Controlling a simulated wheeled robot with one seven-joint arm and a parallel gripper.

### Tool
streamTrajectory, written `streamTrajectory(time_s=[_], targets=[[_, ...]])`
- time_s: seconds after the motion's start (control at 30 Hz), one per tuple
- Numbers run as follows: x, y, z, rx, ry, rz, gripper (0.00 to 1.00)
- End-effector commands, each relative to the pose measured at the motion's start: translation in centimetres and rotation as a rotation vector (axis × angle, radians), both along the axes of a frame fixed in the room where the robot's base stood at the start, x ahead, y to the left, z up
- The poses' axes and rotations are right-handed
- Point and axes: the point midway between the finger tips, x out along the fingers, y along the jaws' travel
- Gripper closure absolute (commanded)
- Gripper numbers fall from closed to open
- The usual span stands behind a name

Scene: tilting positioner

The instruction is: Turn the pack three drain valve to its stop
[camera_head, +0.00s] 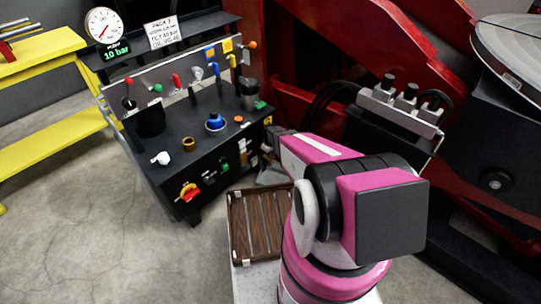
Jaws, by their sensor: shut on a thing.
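A dark control console (188,153) stands left of centre, with several coloured knobs, levers and valves on its top and front. My arm reaches in from the lower right. My gripper (272,138) is small and partly hidden by my own wrist, at the right end of the console. It is shut on a valve handle there; the handle and the fingertips are mostly hidden, so its turn angle cannot be told. A round gauge (104,25) with a green "10 bar" readout (116,51) stands at the back left. Beside it is a white sign headed "PACK 3" (163,33).
A yellow rack (45,98) is at far left. The concrete floor (90,240) at lower left is clear.

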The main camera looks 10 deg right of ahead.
Motion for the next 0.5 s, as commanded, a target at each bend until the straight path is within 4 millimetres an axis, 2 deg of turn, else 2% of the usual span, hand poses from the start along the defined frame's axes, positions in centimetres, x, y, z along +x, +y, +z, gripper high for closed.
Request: streamTrajectory(time_s=[0.27,0.5], targets=[[-0.01,-0.01,0.03,-0.001,0.001,-0.15,1.0],[-0.02,-0.01,0.04,0.0,0.001,-0.367,1.0]])
